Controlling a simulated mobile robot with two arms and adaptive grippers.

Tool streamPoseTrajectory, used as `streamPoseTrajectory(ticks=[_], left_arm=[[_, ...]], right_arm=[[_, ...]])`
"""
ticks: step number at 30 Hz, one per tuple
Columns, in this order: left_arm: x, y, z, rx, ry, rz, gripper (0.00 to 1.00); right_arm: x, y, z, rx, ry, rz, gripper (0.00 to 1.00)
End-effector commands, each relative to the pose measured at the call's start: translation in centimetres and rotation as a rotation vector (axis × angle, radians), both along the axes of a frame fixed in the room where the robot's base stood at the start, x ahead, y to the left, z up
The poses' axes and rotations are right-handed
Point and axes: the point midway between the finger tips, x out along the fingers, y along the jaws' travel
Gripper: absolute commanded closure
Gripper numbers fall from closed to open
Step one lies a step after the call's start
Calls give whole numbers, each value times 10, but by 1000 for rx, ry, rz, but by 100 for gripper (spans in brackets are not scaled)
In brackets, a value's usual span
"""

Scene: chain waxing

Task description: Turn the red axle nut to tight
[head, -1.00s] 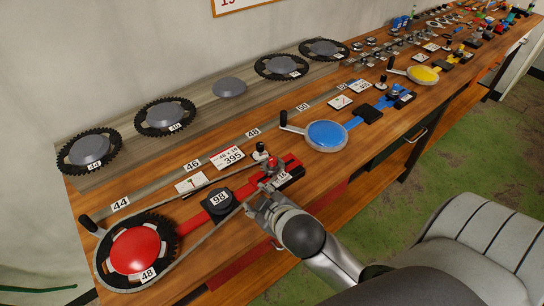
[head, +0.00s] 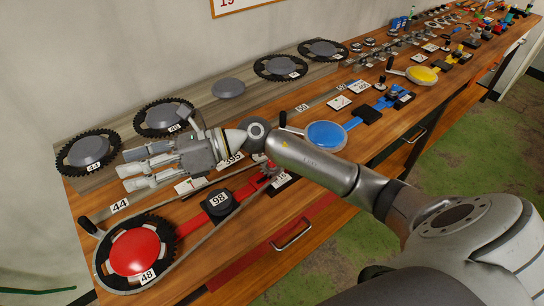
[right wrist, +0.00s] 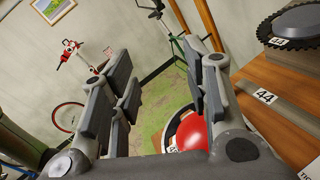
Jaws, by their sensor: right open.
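The red station has a big red disc (head: 134,251) inside a black chainring marked 48, with a chain running to a small grey cog (head: 268,172) beside the label 16. I cannot pick out the red axle nut clearly; my forearm passes just behind the cog and covers part of that area. My right gripper (head: 132,169) is open and empty, held above the bench up and left of the cog, its fingers pointing left. In the right wrist view its fingers (right wrist: 157,85) are spread apart, with the red disc beyond them. My left gripper is not in view.
A black block marked 98 (head: 219,203) sits on the red bar between disc and cog. Spare chainrings (head: 88,152) lie along the back wall. A blue station (head: 326,135) and a yellow station (head: 422,74) stand further right on the bench.

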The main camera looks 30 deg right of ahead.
Motion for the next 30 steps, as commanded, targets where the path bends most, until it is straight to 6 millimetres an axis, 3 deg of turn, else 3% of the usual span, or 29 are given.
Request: streamPoseTrajectory(ticks=[5, 9, 13, 18, 21, 23, 30], left_arm=[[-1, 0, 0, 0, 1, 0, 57], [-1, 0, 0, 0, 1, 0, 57], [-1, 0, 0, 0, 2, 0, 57], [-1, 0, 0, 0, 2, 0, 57], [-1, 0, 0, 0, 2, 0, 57], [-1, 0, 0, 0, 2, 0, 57], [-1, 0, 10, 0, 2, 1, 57]], right_arm=[[9, -41, -56, -459, -154, 151, 57], [21, -108, -90, -823, -197, 251, 57], [30, -186, -101, -1134, -169, 323, 57], [30, -270, -93, -1414, -71, 383, 57], [28, -298, -85, -1500, -23, 399, 57], [26, -307, -83, -1526, -6, 407, 57], [24, -312, -101, -1541, 10, 415, 57]])
